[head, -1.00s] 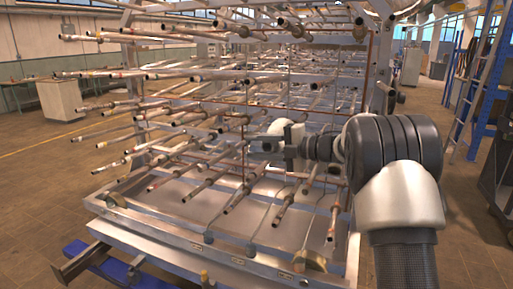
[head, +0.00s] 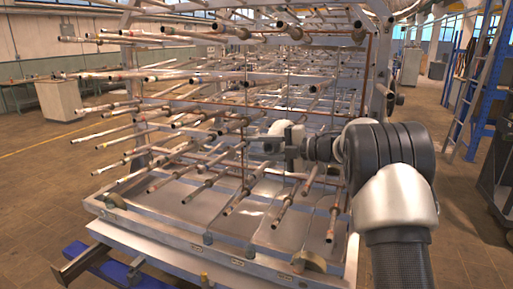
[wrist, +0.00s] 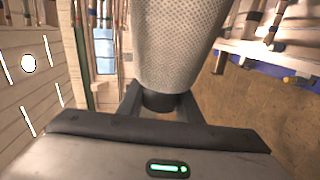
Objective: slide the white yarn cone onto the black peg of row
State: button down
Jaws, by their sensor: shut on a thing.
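The white yarn cone (wrist: 180,40) is pale grey-white and finely textured in the wrist view, with a dark narrow end. My gripper (wrist: 160,104) is shut on that dark end, one finger on each side. In the head view the cone (head: 284,129) is small and partly covered by my gripper (head: 274,146), which is at the right part of the rack front, among the rods. Many pegs (head: 238,197) stick out of the rack toward the camera, metallic with brownish or dark tips. I cannot single out the black peg. The cone appears apart from any peg, though the contact area is unclear.
The metal rack frame (head: 158,226) fills the middle, with rods crowding around my gripper. A blue base beam (head: 103,262) lies low at the front left. A ladder (head: 475,82) and blue shelving stand at the right. Floor is open on the left.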

jog(key=shift+w+d+p, duration=0.3)
jog(key=shift+w+p, duration=0.25)
jog(key=shift+w, duration=0.3)
jog(key=shift+w+d+p, duration=0.3)
jog(key=shift+w+p, duration=0.2)
jog(key=shift+w, duration=0.3)
jog(key=shift+w+d+f+p, duration=0.1)
jog(key=shift+w+d+p, duration=0.05)
jog(key=shift+w+p, duration=0.3)
jog(key=shift+w+d+p, duration=0.15)
jog(key=shift+w+p, duration=0.2)
jog(key=shift+w, duration=0.15)
jog(key=c, duration=1.2)
grip_release()
jog(key=shift+f, duration=0.1)
jog(key=shift+f, duration=0.1)
jog(key=shift+d, duration=0.15)
jog(key=b+v, duration=0.1)
jog(key=v, duration=1.6)
jog(key=shift+b, duration=0.35)
jog(key=shift+s, duration=0.1)
